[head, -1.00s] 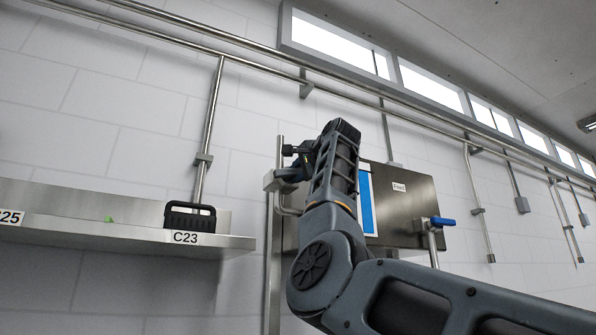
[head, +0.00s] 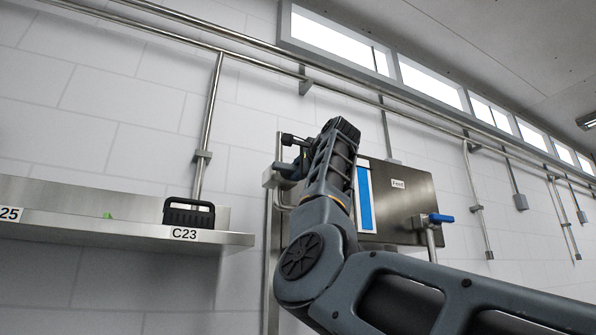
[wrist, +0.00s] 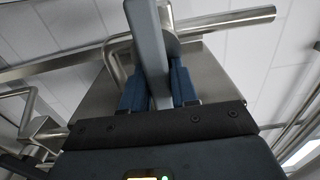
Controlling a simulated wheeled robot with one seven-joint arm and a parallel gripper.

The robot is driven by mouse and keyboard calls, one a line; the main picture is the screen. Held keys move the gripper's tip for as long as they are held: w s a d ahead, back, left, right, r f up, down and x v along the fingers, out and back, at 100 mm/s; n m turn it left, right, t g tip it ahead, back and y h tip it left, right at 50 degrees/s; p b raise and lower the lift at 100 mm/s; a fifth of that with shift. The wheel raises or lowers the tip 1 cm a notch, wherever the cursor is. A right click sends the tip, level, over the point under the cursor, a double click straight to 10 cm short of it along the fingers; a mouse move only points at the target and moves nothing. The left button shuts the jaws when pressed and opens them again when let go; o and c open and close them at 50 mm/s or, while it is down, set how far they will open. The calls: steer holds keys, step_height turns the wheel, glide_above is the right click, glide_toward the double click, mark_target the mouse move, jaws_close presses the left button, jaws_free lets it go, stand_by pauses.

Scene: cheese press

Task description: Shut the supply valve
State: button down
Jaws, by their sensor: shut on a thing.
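In the wrist view, my gripper (wrist: 157,84) is shut, its two blue fingers on either side of a flat grey lever (wrist: 146,28). The lever runs from between the fingers up to the top edge, with a round metal part and steel pipe behind it. In the head view, my gripper (head: 294,160) is partly hidden by my wrist, at the pipe left of the steel panel. A blue-handled valve (head: 439,218) stands at the panel's lower right, apart from my gripper. No label that names the supply valve is readable.
The steel panel (head: 407,205) carries a small white label and a blue-and-white strip (head: 365,200). A steel shelf (head: 110,231) on the left wall holds a black crate (head: 188,214) above a C23 tag. Pipes (head: 210,120) run along the wall.

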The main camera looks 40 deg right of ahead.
steer(key=c, duration=1)
jaws_free()
steer(key=shift+d, duration=0.1)
steer(key=shift+o, duration=0.2)
steer(key=b+v, duration=0.3)
steer(key=v, duration=0.5)
